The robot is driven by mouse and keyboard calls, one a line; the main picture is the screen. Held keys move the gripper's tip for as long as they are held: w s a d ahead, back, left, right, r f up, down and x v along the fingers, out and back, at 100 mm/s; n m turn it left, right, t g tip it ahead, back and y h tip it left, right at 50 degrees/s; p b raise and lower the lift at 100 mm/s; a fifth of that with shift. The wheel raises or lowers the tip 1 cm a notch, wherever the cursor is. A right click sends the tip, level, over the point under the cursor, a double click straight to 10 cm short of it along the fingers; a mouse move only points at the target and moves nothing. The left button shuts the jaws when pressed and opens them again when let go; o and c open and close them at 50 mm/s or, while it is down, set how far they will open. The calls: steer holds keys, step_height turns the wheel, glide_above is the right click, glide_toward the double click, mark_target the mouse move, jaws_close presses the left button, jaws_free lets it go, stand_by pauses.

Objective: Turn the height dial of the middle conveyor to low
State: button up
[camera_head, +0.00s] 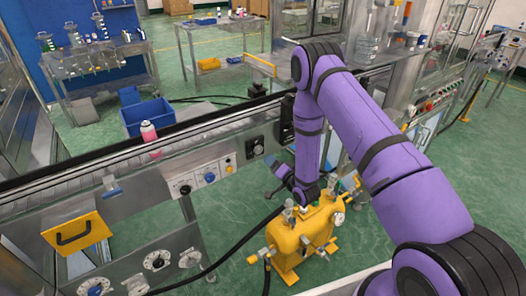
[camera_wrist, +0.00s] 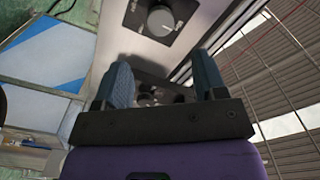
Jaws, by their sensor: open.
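A grey round dial (camera_wrist: 161,20) on a dark plate sits on a pale metal panel at the top of the wrist view. Small lettering stands beside it, too blurred to read for sure. My gripper (camera_wrist: 162,75) is open and empty, its two blue-grey fingers apart, and the dial lies beyond the fingertips, not between them. In the head view my gripper (camera_head: 274,178) is low beside the conveyor's front panel, partly hidden by my arm. A dark dial (camera_head: 257,147) shows on that panel, left of my arm. I cannot tell its setting.
A yellow machine (camera_head: 300,235) with valves and a black hose stands just below my gripper. Small knobs and a blue button (camera_head: 210,178) sit further left on the panel.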

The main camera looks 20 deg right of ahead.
mark_target(260, 150)
steer(key=x, duration=0.8)
steer(key=shift+w+a, duration=0.15)
steer(key=shift+w, duration=0.2)
steer(key=c, duration=0.9)
